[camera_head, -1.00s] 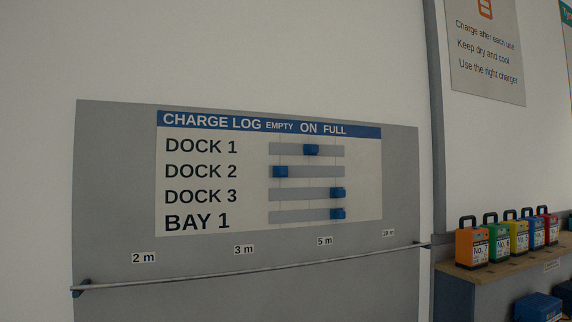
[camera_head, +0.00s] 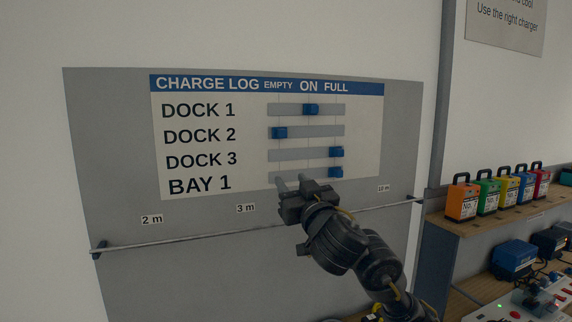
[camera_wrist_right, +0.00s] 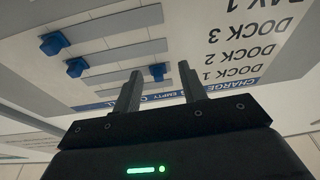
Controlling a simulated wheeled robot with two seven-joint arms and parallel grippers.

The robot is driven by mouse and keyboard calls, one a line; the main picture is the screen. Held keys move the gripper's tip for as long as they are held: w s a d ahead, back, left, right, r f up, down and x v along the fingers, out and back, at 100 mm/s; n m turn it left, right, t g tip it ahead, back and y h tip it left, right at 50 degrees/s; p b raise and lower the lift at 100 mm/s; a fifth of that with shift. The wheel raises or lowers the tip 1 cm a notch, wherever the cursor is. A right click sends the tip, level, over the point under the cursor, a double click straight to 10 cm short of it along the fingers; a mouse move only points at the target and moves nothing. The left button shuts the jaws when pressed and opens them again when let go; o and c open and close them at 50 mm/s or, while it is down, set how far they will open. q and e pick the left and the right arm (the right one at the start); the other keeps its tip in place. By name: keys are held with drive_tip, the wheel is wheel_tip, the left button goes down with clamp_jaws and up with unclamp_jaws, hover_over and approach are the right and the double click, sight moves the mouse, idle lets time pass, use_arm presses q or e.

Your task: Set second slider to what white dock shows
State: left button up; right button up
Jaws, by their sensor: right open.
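The charge log board (camera_head: 375,140) on the wall has slider rows for DOCK 1, DOCK 2, DOCK 3 and BAY 1. The second slider, DOCK 2, has its blue knob (camera_head: 279,133) under EMPTY; it also shows in the right wrist view (camera_wrist_right: 157,72), between the fingers' lines but beyond their tips. DOCK 1's knob (camera_head: 311,109) is under ON; DOCK 3's (camera_head: 336,152) and BAY 1's (camera_head: 336,172) are under FULL. My right gripper (camera_head: 290,181) is open and empty, in front of the left end of BAY 1's track. A white unit (camera_head: 548,300) with lights shows partly at lower right; its reading is unclear.
A rail (camera_head: 200,235) runs across the panel below the board. A shelf (camera_head: 500,220) at right bears several coloured battery boxes with handles. The wall left of the panel is clear.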

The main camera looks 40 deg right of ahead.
drive_tip(key=t, duration=0.1)
approach(284, 134)
drive_tip(key=shift+m+h, duration=0.4)
drive_tip(key=b+x, duration=0.5)
drive_tip(key=x, duration=0.2)
drive_tip(key=shift+w+a, duration=0.1)
drive_tip(key=shift+w, duration=0.25)
drive_tip(key=shift+x, duration=0.8)
